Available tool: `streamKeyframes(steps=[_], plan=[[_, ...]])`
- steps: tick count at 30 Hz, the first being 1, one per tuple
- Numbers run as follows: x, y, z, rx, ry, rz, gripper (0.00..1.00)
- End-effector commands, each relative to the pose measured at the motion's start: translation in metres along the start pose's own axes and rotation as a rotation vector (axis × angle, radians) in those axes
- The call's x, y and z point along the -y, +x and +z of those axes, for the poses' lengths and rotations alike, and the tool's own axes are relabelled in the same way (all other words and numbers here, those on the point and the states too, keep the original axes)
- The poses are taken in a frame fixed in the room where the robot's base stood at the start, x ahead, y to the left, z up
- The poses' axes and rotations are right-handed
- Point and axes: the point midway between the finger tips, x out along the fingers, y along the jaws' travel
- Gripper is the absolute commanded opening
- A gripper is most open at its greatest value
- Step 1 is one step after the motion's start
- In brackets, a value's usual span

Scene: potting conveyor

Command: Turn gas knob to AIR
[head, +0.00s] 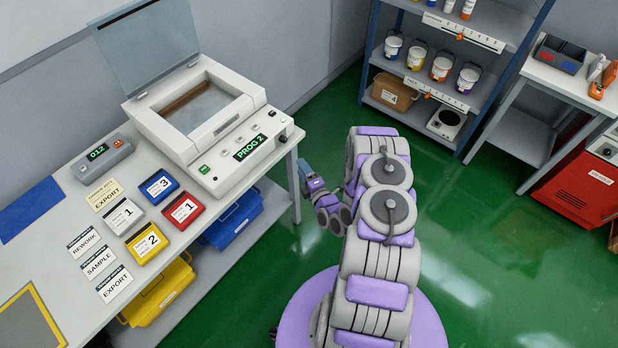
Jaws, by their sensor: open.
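The white machine (215,125) with a raised clear lid stands on the bench at the left. A small dark round knob (283,138) sits at the right end of its front panel, beside the green-lit "PROG 2" display (249,147). I cannot tell that this is the gas knob, and no AIR label is readable. My gripper (304,168) is open and empty, just right of the machine's front corner and apart from the knob. Its fingers are small and partly hard to make out.
Coloured numbered trays (184,210) and white cards lie on the bench left of my arm. A blue bin (233,218) and a yellow bin (158,292) sit under it. A shelf (420,62) with tubs stands behind.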

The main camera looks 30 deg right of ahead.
Motion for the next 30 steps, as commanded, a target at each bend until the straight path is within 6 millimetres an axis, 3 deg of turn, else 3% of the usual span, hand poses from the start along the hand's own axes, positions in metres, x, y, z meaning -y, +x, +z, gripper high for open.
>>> streamKeyframes(steps=[13, 30], plan=[[0.0, -0.039, 0.0, 0.001, -0.001, 0.001, 0.54], [0.0, -0.042, -0.001, -0.001, -0.002, 0.002, 0.54]])
